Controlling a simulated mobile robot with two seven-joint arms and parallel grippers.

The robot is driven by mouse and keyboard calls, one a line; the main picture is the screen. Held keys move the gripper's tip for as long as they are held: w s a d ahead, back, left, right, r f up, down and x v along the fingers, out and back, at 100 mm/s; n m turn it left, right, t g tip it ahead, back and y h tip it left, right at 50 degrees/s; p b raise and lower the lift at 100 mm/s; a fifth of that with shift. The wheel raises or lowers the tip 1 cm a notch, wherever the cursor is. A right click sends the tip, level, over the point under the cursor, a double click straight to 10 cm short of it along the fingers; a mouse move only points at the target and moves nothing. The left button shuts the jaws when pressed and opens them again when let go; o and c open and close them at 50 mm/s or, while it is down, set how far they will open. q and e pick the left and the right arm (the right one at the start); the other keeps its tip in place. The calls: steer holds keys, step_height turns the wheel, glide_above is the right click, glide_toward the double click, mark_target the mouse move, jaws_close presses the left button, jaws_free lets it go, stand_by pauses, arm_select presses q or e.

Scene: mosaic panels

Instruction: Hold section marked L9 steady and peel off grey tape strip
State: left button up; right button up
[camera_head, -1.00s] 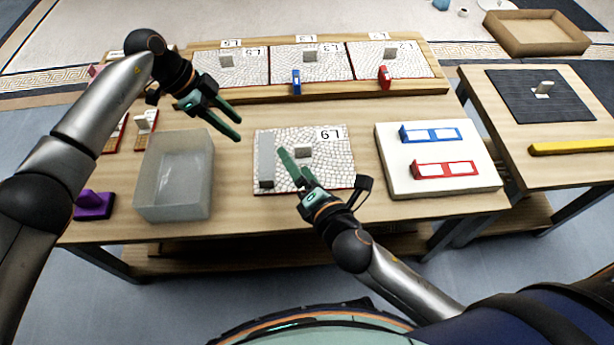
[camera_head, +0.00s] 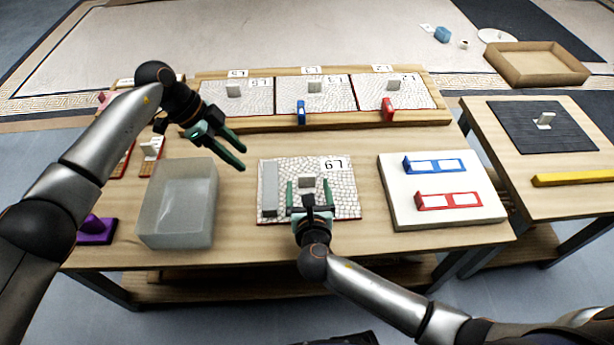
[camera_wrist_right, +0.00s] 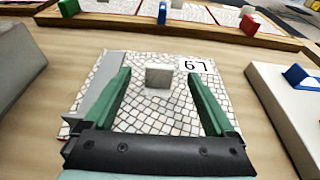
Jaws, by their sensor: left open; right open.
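The mosaic section marked L9 (camera_head: 344,190) lies on the table in front of me, with its label at the top right corner. The grey tape strip (camera_head: 270,188) runs along its left edge; it also shows in the right wrist view (camera_wrist_right: 103,92). A pale block-like handle (camera_head: 307,182) stands near the section's middle. My right gripper (camera_head: 309,182) is open over the section, its green fingers on either side of the handle and apart from it in the right wrist view (camera_wrist_right: 158,84). My left gripper (camera_head: 241,156) is open and empty, above the table up and left of the section.
A translucent grey bin (camera_head: 178,232) stands left of the section. A white board (camera_head: 440,213) with blue and red clips lies to the right. A wooden tray (camera_head: 330,121) with several panels spans the back. A purple tool (camera_head: 97,231) sits at the left edge.

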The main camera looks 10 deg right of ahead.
mark_target(307, 178)
steer(key=shift+x, duration=2.7)
jaws_close()
